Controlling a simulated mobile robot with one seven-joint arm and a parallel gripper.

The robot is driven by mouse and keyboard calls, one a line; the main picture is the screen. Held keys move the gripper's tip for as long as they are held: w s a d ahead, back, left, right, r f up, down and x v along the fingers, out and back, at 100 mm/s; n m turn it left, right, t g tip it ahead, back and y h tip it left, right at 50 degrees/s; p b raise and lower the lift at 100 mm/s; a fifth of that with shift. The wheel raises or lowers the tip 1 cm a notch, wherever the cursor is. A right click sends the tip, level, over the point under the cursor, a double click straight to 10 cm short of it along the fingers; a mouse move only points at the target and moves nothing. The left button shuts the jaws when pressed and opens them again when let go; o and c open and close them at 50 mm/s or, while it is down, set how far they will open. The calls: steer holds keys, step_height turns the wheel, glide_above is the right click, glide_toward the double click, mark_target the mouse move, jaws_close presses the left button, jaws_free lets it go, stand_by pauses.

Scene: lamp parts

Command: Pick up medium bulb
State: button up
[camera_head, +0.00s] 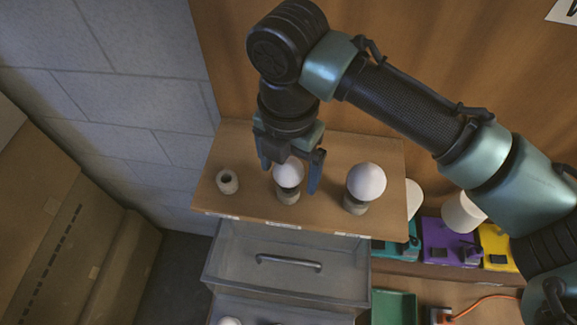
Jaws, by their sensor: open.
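The medium bulb (289,173) is white and round and stands upright in a small grey holder (288,195) in the middle of a wooden top. My gripper (291,183) points down over it and is open. One finger is on each side of the bulb, and the bulb's top is partly hidden under the gripper. I cannot tell whether the fingers touch it. A larger white bulb (366,182) stands in a holder to the right. An empty holder (227,181) stands to the left.
The wooden top (330,223) sits on a grey drawer cabinet (285,262) with an open drawer. A wooden panel (225,50) rises behind. At right, white lampshades (462,212) and coloured boxes, including a purple one (447,240), stand on a lower shelf. Cardboard boxes (85,220) are at left.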

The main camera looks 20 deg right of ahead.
steer(key=shift+f, duration=0.35)
steer(key=c, duration=1.2)
